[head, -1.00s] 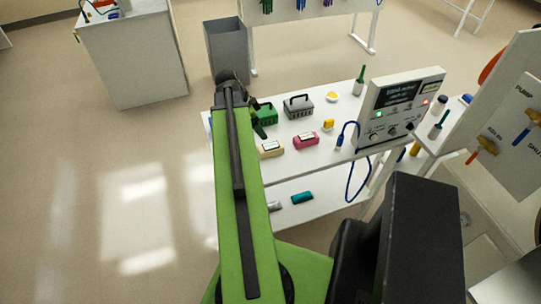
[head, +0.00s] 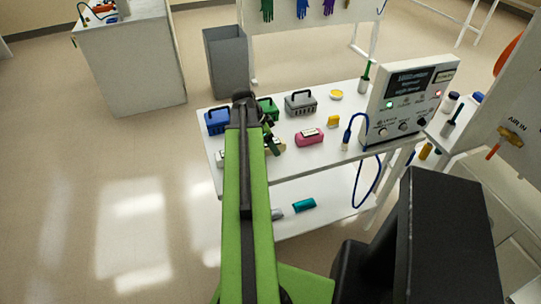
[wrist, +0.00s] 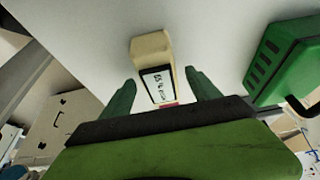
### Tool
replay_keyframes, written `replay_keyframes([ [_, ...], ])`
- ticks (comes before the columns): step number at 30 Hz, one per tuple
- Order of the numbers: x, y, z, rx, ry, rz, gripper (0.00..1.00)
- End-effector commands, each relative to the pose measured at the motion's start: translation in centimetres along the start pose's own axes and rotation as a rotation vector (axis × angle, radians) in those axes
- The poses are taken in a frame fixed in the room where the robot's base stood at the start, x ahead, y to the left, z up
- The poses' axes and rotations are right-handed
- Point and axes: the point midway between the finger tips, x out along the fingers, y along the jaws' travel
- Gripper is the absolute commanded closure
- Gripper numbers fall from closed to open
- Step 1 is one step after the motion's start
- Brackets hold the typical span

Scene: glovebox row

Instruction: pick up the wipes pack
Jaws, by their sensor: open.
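A tan pack (wrist: 152,50) with a white label lies on the white table; its print is too small to read surely, but it appears to be the wipes pack. In the wrist view it lies between and ahead of the two green fingers of my gripper (wrist: 160,78), which are open and empty, with a gap on each side. In the head view the tan pack (head: 281,147) is mostly hidden behind my arm and gripper. A pink pack (head: 309,138) with a white label lies to its right.
A green case (wrist: 284,62) stands close to the right of my gripper in the wrist view. A teal item (head: 304,205) lies on the lower shelf.

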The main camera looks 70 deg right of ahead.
Motion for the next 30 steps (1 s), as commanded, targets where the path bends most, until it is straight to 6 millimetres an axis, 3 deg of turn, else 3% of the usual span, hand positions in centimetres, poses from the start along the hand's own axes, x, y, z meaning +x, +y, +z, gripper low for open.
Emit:
replay_keyframes([
  [6, 0.13, 0.00, -0.05, 0.000, 0.000, 0.000, 0.29],
  [22, 0.14, 0.01, -0.06, 0.001, 0.000, 0.000, 0.98],
  [30, 0.02, 0.01, -0.12, 0.001, 0.000, 0.000, 1.00],
])
